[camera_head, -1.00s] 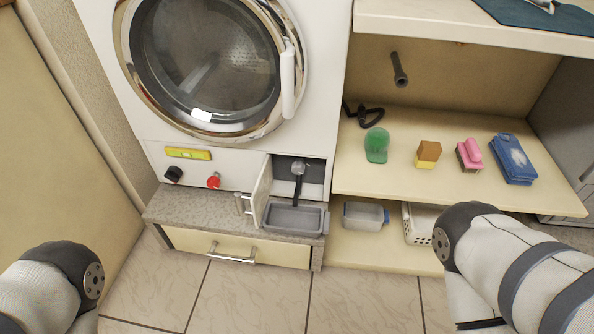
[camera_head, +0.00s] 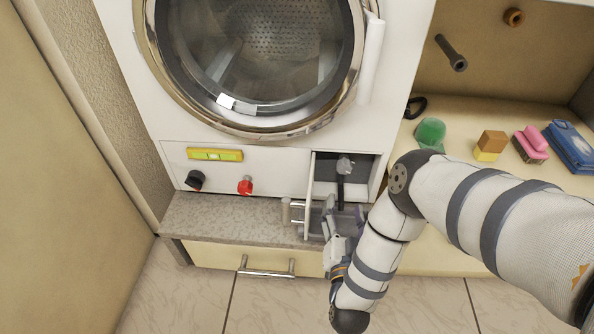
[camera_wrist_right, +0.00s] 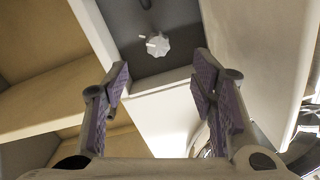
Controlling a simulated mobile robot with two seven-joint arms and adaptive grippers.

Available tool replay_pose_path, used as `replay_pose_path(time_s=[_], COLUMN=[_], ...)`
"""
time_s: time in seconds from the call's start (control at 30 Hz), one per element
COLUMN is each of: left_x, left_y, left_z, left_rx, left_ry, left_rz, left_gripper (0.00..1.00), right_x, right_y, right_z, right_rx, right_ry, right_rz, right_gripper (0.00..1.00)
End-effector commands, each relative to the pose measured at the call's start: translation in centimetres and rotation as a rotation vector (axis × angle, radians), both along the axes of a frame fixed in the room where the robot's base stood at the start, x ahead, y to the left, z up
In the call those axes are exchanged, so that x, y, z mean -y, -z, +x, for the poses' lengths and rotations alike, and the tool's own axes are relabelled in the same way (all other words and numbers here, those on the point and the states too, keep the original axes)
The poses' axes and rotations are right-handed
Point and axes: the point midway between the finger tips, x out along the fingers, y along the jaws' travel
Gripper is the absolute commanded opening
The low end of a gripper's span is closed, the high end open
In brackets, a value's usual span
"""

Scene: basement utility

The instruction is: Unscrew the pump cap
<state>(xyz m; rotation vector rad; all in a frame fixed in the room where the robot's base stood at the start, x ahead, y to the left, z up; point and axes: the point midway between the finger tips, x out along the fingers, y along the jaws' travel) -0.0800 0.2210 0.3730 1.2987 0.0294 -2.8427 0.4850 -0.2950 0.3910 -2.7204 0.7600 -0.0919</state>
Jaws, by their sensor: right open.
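The pump cap (camera_head: 344,166) is a small grey ribbed knob inside the open recess at the lower right of the washer front. It also shows in the right wrist view (camera_wrist_right: 157,44), as a pale grey knob on a dark panel. My right gripper (camera_head: 345,214) is in front of and below the recess, apart from the cap. In the right wrist view its two purple-padded fingers (camera_wrist_right: 161,77) are spread and empty, with the cap beyond the gap between them. The grey tray below the recess is largely hidden behind the gripper. My left gripper is not in view.
The recess's small white door (camera_head: 309,195) stands open just left of the gripper. A red knob (camera_head: 245,185) and a black knob (camera_head: 195,180) are farther left.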

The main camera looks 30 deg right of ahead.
Motion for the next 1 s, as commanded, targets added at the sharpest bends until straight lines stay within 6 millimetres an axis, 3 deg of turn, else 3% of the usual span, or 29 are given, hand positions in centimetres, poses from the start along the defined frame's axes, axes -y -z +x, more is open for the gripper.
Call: replay_pose_path(time_s=[0.2,0.4,0.53,0.9,0.93,1.0], left_x=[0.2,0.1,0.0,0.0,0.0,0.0], left_y=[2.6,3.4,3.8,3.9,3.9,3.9], left_z=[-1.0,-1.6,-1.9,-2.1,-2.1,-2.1], left_rx=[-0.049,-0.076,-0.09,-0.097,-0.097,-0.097], left_ry=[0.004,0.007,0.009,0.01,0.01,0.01], left_rz=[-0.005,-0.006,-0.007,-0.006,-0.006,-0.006], left_gripper=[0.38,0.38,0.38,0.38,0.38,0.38], right_x=[2.1,4.7,5.9,6.5,6.5,6.5], right_y=[0.2,-0.1,-0.2,-0.5,-0.5,-0.5], right_z=[2.9,7.4,9.3,10.4,10.4,10.4], right_rx=[0.023,0.023,0.021,0.02,0.02,0.02], right_ry=[0.016,0.012,0.012,0.009,0.009,0.009], right_rz=[-0.009,-0.008,-0.008,-0.008,-0.008,-0.008], right_gripper=[0.52,0.52,0.52,0.52,0.5,0.34])
